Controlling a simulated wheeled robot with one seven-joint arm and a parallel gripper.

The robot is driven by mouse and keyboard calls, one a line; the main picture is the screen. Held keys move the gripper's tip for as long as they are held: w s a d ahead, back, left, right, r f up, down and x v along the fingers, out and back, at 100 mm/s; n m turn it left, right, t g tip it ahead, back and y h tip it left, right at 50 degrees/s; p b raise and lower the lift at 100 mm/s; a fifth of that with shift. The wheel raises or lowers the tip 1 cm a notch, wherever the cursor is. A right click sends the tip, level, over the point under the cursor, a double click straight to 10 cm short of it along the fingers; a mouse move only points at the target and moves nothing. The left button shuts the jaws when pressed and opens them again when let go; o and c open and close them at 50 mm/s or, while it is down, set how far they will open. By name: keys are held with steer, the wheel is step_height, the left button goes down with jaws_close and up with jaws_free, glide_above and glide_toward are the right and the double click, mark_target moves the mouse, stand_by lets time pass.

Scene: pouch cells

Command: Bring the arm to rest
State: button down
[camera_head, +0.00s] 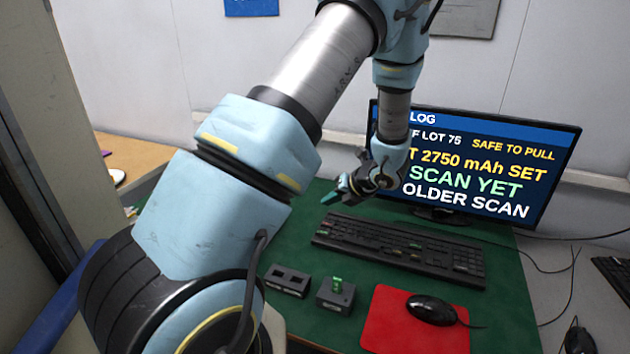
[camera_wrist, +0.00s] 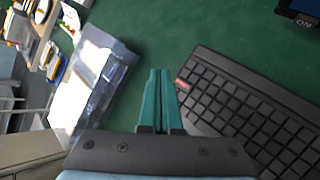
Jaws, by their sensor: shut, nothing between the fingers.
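My gripper (camera_head: 334,199) hangs in front of the monitor, above the green mat near the left end of the keyboard. In the wrist view its two green fingers (camera_wrist: 159,76) are together with nothing between them. My blue and silver arm reaches up from the lower left and bends down to the gripper. It covers part of the monitor and of the mat.
The monitor (camera_head: 500,165) shows a log. The black keyboard (camera_head: 400,250), a mouse (camera_head: 431,309) on a red pad (camera_head: 395,322) and two small dark boxes (camera_head: 287,280) (camera_head: 336,295) are on the green mat (camera_head: 510,300). A clear shiny container (camera_wrist: 100,85) shows in the wrist view.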

steer(key=s+a+r+n+g+h, duration=0.2)
steer(key=s+a+r+n, duration=0.4)
steer(key=n, duration=1.2)
steer(key=s+a+r+n+g+h, duration=0.3)
steer(key=s+a+r+n, duration=0.4)
steer(key=n, duration=1)
steer(key=s+a+h, duration=0.1)
steer(key=s+a, duration=0.1)
steer(key=s, duration=0.2)
steer(key=shift+s+a+r+n, duration=0.15)
steer(key=shift+s+a+n, duration=0.05)
steer(key=shift+s+n, duration=0.2)
